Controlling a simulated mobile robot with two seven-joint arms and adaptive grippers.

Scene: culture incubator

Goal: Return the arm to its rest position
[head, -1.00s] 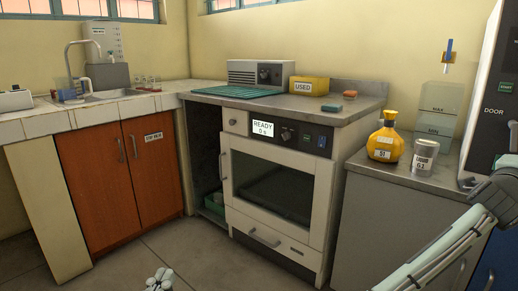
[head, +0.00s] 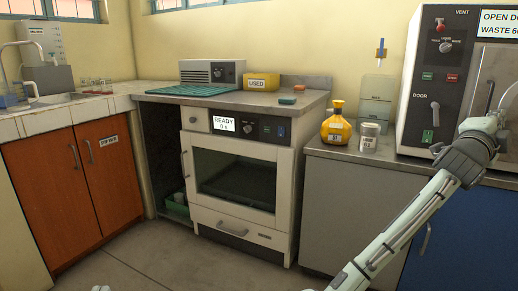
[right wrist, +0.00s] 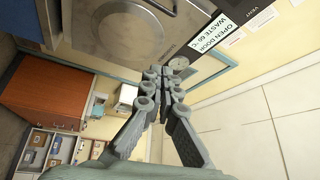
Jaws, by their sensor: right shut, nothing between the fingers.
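My right gripper (right wrist: 164,84) is shut and empty in the right wrist view, its fingertips together. In the head view my right arm rises from the bottom edge to the right.
A yellow flask (head: 336,128) and a labelled can (head: 369,137) stand on the right counter (head: 325,153), close to the arm. The oven (head: 235,175) reads READY. A yellow USED box (head: 261,82) sits on the worktop above. The floor in front is clear.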

